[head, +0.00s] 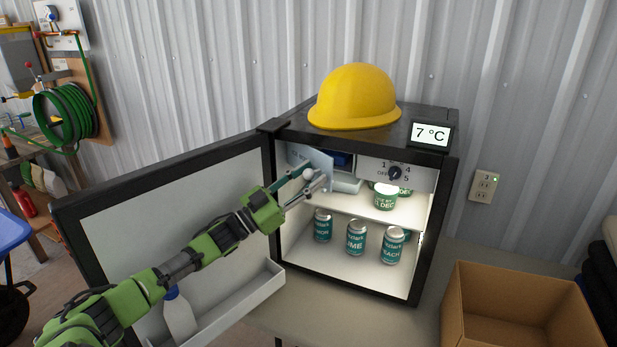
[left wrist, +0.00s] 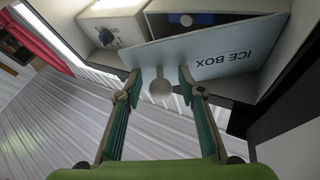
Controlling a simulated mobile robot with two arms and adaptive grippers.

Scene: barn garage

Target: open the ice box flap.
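The ice box flap (head: 309,158) is a pale panel at the upper left inside the small fridge (head: 432,220). It stands swung partly outward, and the dark blue inside of the ice box (head: 343,161) shows beside it. In the left wrist view the flap (left wrist: 215,50) reads "ICE BOX" upside down and has a round pale knob (left wrist: 160,87). My left gripper (head: 318,180) is at the flap. In the left wrist view its fingers (left wrist: 160,74) are apart, one on each side of the knob, with gaps between. My right gripper is not in view.
The fridge door (head: 170,185) stands wide open at the left, behind my left arm. Several cans (head: 356,238) stand on the fridge shelves. A dial (head: 394,173) is right of the ice box. A yellow helmet (head: 355,95) sits on top. A cardboard box (head: 470,305) is at right.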

